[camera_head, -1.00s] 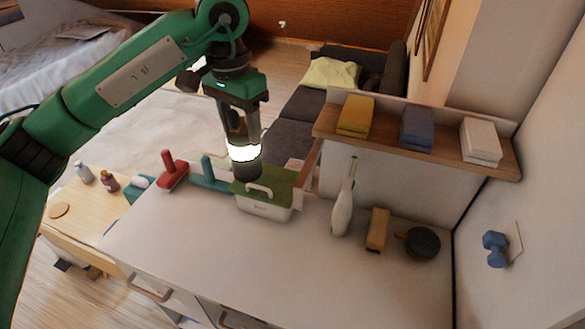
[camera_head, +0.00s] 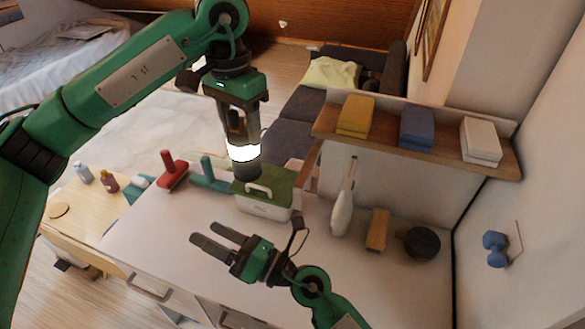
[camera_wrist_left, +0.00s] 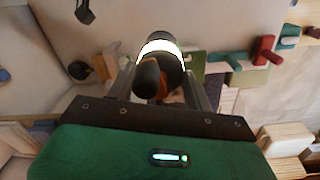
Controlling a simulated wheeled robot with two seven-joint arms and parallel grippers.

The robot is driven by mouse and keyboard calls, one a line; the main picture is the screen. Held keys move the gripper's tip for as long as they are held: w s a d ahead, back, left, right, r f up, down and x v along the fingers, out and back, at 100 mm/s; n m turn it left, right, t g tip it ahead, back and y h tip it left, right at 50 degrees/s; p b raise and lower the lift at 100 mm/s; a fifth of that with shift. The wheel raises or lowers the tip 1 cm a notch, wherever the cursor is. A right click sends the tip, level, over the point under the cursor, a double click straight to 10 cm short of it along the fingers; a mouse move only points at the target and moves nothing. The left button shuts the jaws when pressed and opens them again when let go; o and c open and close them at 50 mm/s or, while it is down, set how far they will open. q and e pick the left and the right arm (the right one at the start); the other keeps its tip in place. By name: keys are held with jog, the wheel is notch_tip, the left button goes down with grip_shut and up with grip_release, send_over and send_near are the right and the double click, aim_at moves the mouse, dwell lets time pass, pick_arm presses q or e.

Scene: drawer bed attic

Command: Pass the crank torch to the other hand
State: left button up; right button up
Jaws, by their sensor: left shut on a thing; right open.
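The crank torch (camera_head: 244,168) is a dark cylinder with a bright white glowing band. My left gripper (camera_head: 240,118) is shut on it and holds it upright, lit end down, in front of the green-lidded box in the head view. In the left wrist view the torch (camera_wrist_left: 161,48) sits between the left fingers, with a dark rounded knob facing the camera. My right gripper (camera_head: 204,234) is open and empty, lower and nearer in the head view, over the white counter. Its two fingers point left, apart from the torch.
A white box with a green lid (camera_head: 266,208) stands on the counter (camera_head: 150,235). A white bottle-shaped item (camera_head: 342,212), a tan block (camera_head: 377,230) and a dark round object (camera_head: 422,243) stand right. A red-handled item (camera_head: 172,172) is left. A wooden shelf (camera_head: 420,152) holds books.

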jog(key=w+d+r+n+h, duration=0.1)
jog(key=w+d+r+n, duration=0.2)
jog(key=d+r+n, duration=0.3)
jog(key=t+h, duration=0.3)
jog(key=h, duration=0.1)
send_near(241, 144)
notch_tip(241, 144, down, 2)
jog(key=w, duration=0.2)
jog(key=x, duration=1.1)
jog(key=shift+w+d, duration=0.1)
jog(key=c, duration=1.1)
pick_arm(q)
jog(key=o, duration=1.4)
pick_arm(e)
jog(key=shift+c, duration=0.2)
pick_arm(q)
jog(key=shift+o, duration=0.2)
jog(key=shift+r, duration=0.15)
